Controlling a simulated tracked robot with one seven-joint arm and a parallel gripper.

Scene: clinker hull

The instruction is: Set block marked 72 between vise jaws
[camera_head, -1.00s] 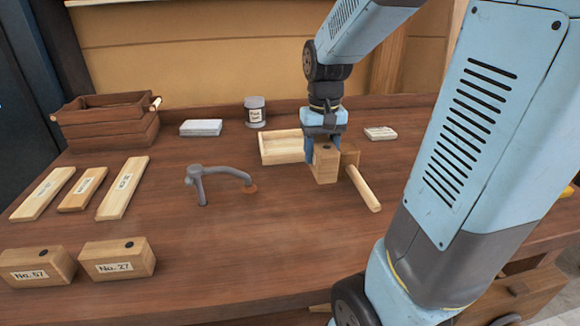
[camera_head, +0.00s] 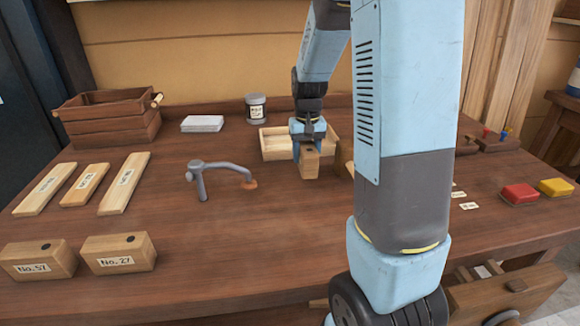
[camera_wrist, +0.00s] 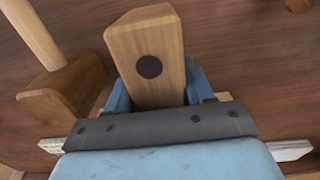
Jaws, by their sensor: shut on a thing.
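My gripper (camera_head: 308,143) is shut on a wooden block (camera_head: 311,163) in front of the pale tray. The block also fills the middle of the wrist view (camera_wrist: 148,55), upright between the blue fingers, with a dark round spot on its end. No number shows on it from here. Two similar blocks, marked No. 57 (camera_head: 40,262) and No. 27 (camera_head: 118,254), rest at the front left. A wooden fixture (camera_head: 512,291) at the bench's front right edge looks like the vise; my arm partly hides it, and its jaws are not clear.
A mallet (camera_wrist: 72,92) lies close beside the held block. A grey bent holdfast (camera_head: 221,172) stands mid-bench. The pale tray (camera_head: 277,150) is behind the gripper. Red (camera_head: 519,194) and yellow (camera_head: 556,187) objects lie at the right. The front middle of the bench is clear.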

